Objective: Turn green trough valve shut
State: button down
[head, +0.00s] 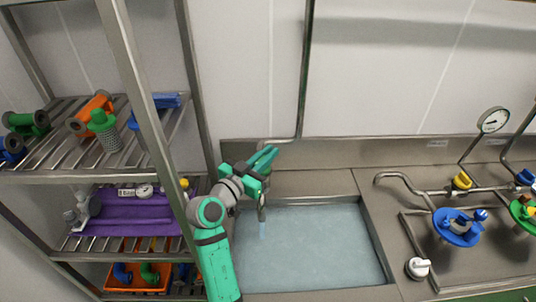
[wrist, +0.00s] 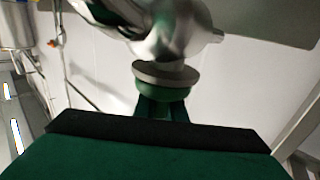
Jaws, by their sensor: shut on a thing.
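The green trough valve (wrist: 165,92) fills the middle of the wrist view, a green knob under a grey metal collar. My gripper (wrist: 162,110) is shut on its lower part. In the head view my gripper (head: 264,160) is at the bent end of the wall pipe (head: 305,80), over the trough's back left corner. There I cannot tell the valve apart from my teal fingers. The metal spout (head: 262,205) hangs just below, with a pale blue streak of water under it. The trough (head: 368,225) is filled with pale blue water.
A rack (head: 70,177) with coloured fittings stands close on the left of my arm. Right of the trough, the counter holds a white knob (head: 418,268), a blue ring-shaped fitting (head: 455,238), a yellow knob (head: 462,180) and a gauge (head: 493,120). The wall above is mostly bare.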

jog(key=c, duration=1.8)
grip_release()
jog(key=shift+d, duration=0.1)
jog(key=shift+s+a, duration=0.45)
jog(key=v, duration=0.9)
jog(key=shift+s+a, duration=0.15)
jog(key=shift+s, duration=0.15)
